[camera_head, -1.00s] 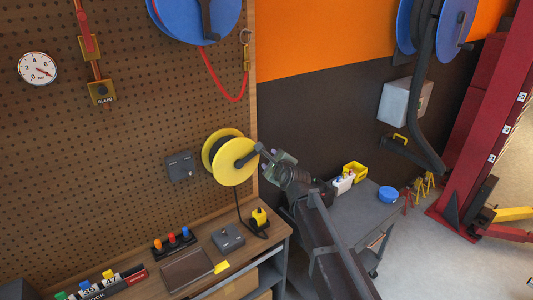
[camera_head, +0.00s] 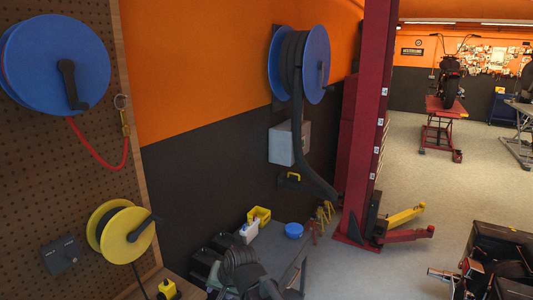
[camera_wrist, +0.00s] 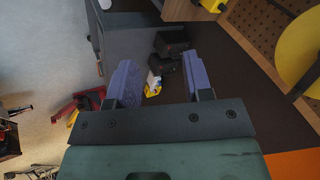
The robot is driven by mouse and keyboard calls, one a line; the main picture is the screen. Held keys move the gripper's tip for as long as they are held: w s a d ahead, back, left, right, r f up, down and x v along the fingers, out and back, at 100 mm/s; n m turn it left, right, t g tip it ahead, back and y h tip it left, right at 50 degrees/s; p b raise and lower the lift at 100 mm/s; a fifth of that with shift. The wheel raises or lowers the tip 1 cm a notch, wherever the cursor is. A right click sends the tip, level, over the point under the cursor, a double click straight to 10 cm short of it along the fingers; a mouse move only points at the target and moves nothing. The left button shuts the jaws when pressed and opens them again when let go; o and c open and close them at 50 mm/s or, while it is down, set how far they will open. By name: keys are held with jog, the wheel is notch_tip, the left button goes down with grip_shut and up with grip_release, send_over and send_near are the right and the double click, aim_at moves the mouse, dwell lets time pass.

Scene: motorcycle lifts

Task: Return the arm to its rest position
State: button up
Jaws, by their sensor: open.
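My gripper (camera_wrist: 159,62) shows in the wrist view with its two purple fingers wide apart and nothing between them. Past the fingers, at a distance, are the grey cart and the small items on it. In the head view, dark links of my arm show at the bottom, in front of the grey cart (camera_head: 280,246). The gripper itself cannot be made out there. The yellow reel (camera_head: 128,236) hangs on the pegboard at the left, apart from my arm.
A red lift post (camera_head: 366,120) stands to the right.

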jog(key=s+d+f+g+h+b, duration=0.1)
jog(key=s+d+f+h+b, duration=0.15)
jog(key=d, duration=0.75)
jog(key=s+d+f+g+h+b, duration=0.1)
jog(key=s+d+f, duration=0.3)
jog(key=d, duration=0.7)
jog(key=s+d+f+g+h+b, duration=0.1)
jog(key=s+d+f+g+b, duration=0.2)
jog(key=d, duration=0.7)
jog(key=n+t+h+p, duration=0.2)
jog(key=n+t+p, duration=0.6)
jog(key=n+t, duration=0.9)
send_near(157, 221)
jog(key=b+x, duration=0.2)
jog(key=x, duration=0.9)
jog(key=shift+w, duration=0.1)
jog(key=shift+c, duration=0.4)
